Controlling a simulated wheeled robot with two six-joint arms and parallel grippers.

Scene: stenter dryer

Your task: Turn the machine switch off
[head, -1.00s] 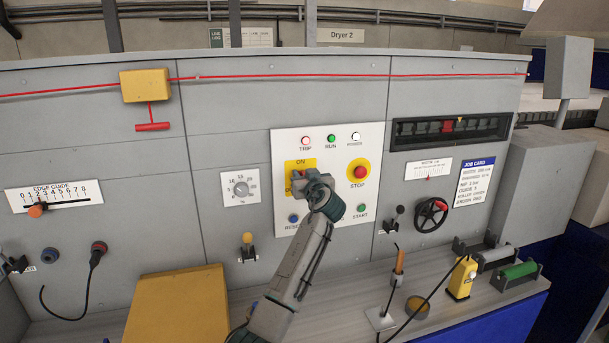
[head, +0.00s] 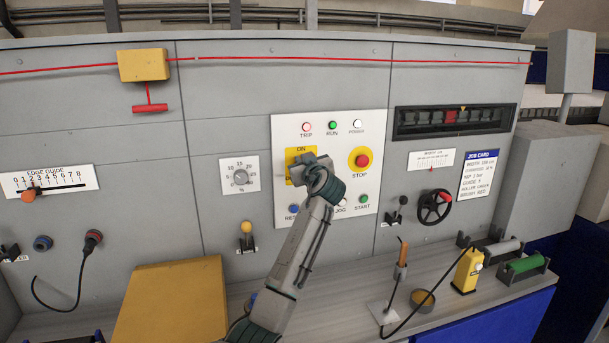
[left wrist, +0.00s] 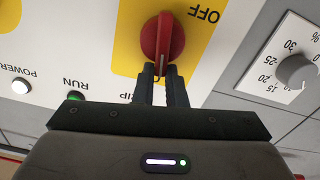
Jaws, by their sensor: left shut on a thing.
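The machine switch is a red rotary knob (left wrist: 163,38) on a yellow plate (left wrist: 130,30), with an OFF label to one side in the left wrist view. The knob's bar stands upright in that view. My left gripper (left wrist: 163,84) is shut on the lower end of the knob's bar. In the head view my left gripper (head: 297,165) reaches the yellow plate (head: 291,154) under the ON label and hides the knob. My right gripper is not in view.
The white panel also holds a red STOP button (head: 361,160), a green START button (head: 363,199), a RESET button (head: 294,209) and lamps above. A dial (head: 240,176) is to the left. A yellow box (head: 170,305) and a yellow device (head: 467,270) stand on the bench below.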

